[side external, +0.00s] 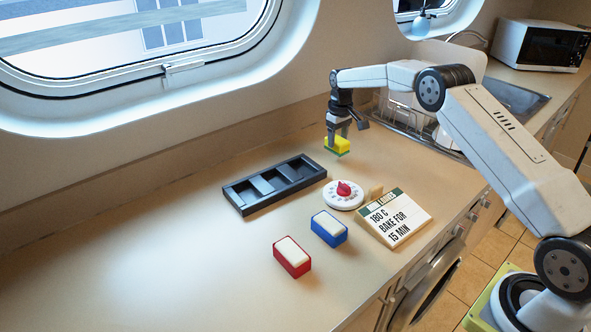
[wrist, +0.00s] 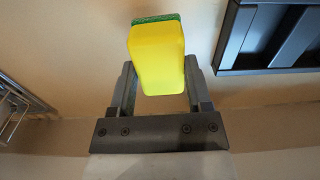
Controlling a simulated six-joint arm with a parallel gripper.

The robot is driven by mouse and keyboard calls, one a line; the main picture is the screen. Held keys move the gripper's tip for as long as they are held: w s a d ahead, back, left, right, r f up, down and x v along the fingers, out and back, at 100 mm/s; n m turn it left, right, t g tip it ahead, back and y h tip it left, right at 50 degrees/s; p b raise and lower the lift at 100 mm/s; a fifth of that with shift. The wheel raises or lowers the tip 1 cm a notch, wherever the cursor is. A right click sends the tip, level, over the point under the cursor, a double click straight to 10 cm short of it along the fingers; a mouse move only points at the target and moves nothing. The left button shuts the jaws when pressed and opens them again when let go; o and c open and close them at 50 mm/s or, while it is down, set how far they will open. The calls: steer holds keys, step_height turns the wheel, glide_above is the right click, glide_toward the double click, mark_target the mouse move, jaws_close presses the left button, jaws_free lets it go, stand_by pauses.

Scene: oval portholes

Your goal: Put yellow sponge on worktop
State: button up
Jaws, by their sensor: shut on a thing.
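The yellow sponge (side external: 337,146) has a green scouring side, which faces down in the side view. My gripper (side external: 337,138) is shut on it and holds it over the back part of the worktop (side external: 190,250), to the right of the black tray. In the wrist view the sponge (wrist: 156,58) sits between the two fingers of my gripper (wrist: 160,85), its green layer at the far end. It seems to be a little above the surface; the exact gap is hard to tell.
A black compartment tray (side external: 275,183) lies left of the sponge. In front are a white dial with a red knob (side external: 343,192), a recipe sign (side external: 394,216), a blue box (side external: 329,228) and a red box (side external: 292,256). A dish rack (side external: 415,125) stands right. The left worktop is clear.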

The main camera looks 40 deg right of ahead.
mark_target(337, 139)
steer(key=shift+w+f, duration=0.1)
steer(key=shift+f, duration=0.15)
steer(key=shift+w+f, duration=0.1)
steer(key=shift+f, duration=1.4)
steer(key=shift+f, duration=0.15)
steer(key=o, duration=1.2)
steer(key=shift+o, duration=0.2)
step_height(337, 139, up, 12)
steer(key=shift+r, duration=0.2)
